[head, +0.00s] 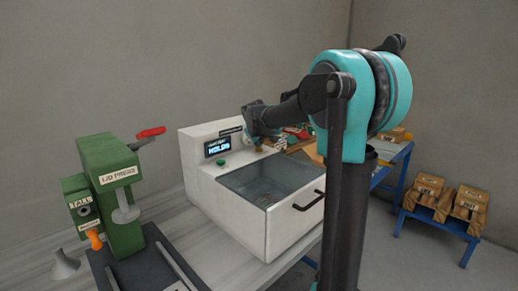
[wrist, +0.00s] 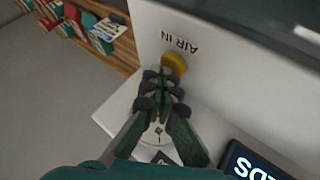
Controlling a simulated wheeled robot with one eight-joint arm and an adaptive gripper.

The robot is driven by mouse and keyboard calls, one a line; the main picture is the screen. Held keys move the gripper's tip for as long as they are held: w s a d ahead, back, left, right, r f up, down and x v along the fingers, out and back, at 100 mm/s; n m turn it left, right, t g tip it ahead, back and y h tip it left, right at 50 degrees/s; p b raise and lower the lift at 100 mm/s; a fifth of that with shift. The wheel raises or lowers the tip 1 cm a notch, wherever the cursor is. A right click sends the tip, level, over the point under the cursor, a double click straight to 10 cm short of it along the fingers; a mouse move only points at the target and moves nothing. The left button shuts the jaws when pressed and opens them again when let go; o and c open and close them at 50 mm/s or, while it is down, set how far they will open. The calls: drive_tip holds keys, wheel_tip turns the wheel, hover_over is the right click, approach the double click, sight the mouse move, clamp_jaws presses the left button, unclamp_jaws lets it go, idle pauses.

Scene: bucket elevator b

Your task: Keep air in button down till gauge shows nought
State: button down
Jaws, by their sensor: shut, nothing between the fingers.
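A white machine (head: 225,205) with a clear-lidded chamber stands on the bench in the head view. The yellow air in button (wrist: 174,63) sits beside the upside-down words AIR IN in the wrist view. My gripper (wrist: 166,78) is shut and empty, its fingertips right at the button's near edge. I cannot tell whether they touch or press it. A round white gauge (wrist: 156,136) lies beneath my fingers, which hide much of it; its reading is not legible. In the head view my gripper (head: 262,141) is over the machine's back panel.
A lit display (head: 217,147) seems to read HOLDS, with a green button (head: 221,163) below it. A green press (head: 112,190) with a red-handled lever stands at left. A blue stand (head: 436,221) with brown packages is at right. Shelved boxes (wrist: 95,30) show in the wrist view.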

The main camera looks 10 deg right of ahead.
drive_tip(key=shift+r, duration=0.95)
drive_tip(key=shift+r, duration=2.5)
